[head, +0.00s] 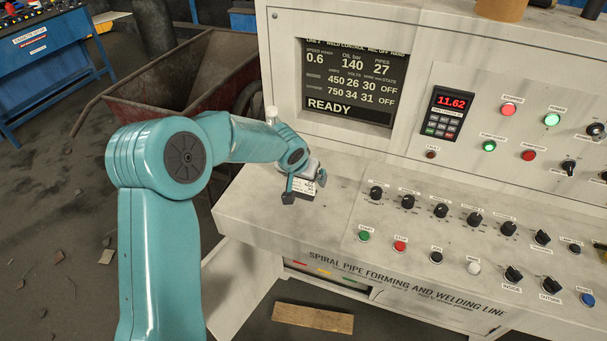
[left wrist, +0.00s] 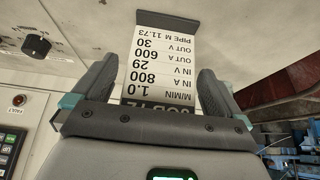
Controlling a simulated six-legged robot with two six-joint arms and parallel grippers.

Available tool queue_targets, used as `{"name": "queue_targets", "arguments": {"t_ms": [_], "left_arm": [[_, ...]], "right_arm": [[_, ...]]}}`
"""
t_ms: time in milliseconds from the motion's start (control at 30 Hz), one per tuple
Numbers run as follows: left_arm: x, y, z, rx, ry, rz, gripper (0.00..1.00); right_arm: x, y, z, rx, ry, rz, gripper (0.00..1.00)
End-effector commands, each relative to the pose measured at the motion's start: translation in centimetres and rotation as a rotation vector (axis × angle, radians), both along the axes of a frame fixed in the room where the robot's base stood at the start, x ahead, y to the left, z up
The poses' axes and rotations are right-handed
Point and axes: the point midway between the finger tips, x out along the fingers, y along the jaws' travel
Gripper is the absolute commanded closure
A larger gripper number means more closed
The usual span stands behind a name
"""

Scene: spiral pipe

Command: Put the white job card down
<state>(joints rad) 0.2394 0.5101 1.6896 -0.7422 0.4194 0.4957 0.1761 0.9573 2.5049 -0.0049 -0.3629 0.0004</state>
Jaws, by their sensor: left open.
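The white job card (head: 303,186) is at the left end of the console's ledge, at my left gripper (head: 305,189). In the left wrist view the card (left wrist: 160,70) shows printed lines upside down, such as "800" and "1.0". A dark grey strip (left wrist: 168,28) runs along its far end. My left gripper (left wrist: 157,92) is open, with one finger on each side of the card and a gap beside each edge. The card's near end is hidden behind my gripper's body. Whether the card touches the ledge is hard to tell. My right gripper is not in view.
The grey console ledge (head: 255,215) has bare room left of its knobs (head: 441,210). The screen (head: 348,82) reads READY. A small pale bottle-like thing (head: 271,114) stands behind my forearm. A rusty red cart (head: 190,75) stands behind at the left.

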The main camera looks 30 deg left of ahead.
Motion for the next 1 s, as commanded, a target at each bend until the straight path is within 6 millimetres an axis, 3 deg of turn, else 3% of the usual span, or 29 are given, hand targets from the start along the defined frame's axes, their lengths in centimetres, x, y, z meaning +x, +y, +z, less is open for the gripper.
{"name": "queue_targets", "arguments": {"t_ms": [300, 500, 667, 1000], "left_arm": [[-3.3, -0.7, 6.2, 0.001, -0.007, 0.002, 0.0], [-5.0, -1.1, 9.3, 0.0, -0.004, 0.001, 0.0], [-5.7, -1.3, 10.3, 0.0, -0.001, 0.0, 0.0], [-5.8, -1.3, 10.4, 0.0, 0.0, 0.0, 0.0]], "right_arm": [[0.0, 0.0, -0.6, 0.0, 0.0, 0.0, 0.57], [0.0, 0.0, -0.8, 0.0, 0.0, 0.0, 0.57], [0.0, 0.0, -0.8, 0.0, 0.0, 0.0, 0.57], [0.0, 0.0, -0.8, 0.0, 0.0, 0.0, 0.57]]}}
